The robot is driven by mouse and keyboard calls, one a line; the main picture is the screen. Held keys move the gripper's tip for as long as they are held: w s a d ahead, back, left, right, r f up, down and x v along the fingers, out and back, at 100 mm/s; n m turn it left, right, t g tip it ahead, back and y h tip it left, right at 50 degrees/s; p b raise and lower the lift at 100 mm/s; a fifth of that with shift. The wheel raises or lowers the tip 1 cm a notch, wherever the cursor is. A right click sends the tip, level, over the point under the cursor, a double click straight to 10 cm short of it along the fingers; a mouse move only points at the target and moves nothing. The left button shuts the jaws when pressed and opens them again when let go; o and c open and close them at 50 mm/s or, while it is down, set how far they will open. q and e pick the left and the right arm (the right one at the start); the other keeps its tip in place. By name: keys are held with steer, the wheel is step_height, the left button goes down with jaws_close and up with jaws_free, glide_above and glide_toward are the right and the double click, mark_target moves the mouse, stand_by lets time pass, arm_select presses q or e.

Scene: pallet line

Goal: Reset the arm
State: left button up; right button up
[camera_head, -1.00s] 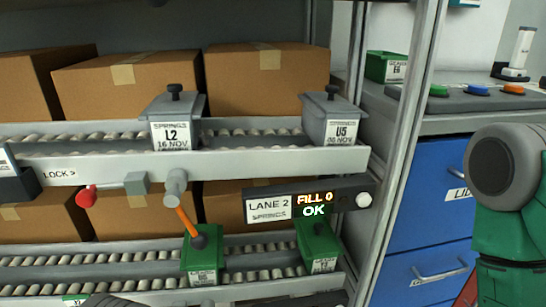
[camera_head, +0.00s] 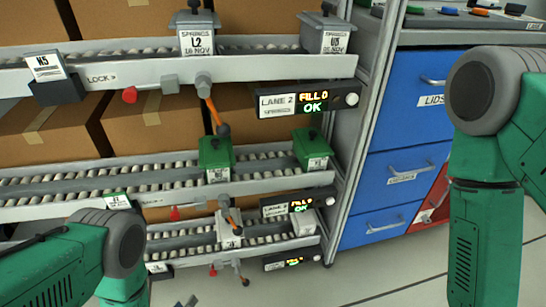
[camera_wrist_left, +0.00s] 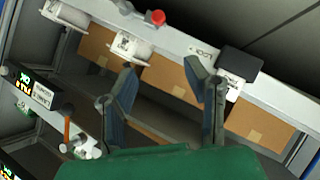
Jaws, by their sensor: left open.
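My left arm (camera_head: 65,262) comes in at the lower left of the head view, and only a small tip of my left gripper (camera_head: 187,301) shows at the bottom edge. In the left wrist view my left gripper (camera_wrist_left: 162,80) is open, its two fingers spread with nothing between them. Shelf rails and brown boxes lie beyond the fingers. My right arm (camera_head: 485,185) hangs at the right of the head view, and its gripper is out of frame.
A roller rack stands ahead with grey bins (camera_head: 195,36), green bins (camera_head: 216,158) and brown boxes (camera_head: 155,125). A lane 2 display (camera_head: 313,102) reads FILL 0 OK. Blue drawers (camera_head: 400,150) stand right of the rack. Bare floor (camera_head: 390,270) shows at lower right.

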arm_select(q)
steer(key=s+a+r+m+g+y, duration=0.3)
steer(key=s+r+m+g, duration=0.3)
steer(key=s+r+g, duration=0.85)
step_height(320, 180, up, 18)
steer(key=s+t+p, duration=0.2)
steer(key=p, duration=1.6)
steer(key=shift+s+a+r+t, duration=0.15)
steer(key=shift+s+t, duration=0.2)
steer(key=shift+s, duration=0.05)
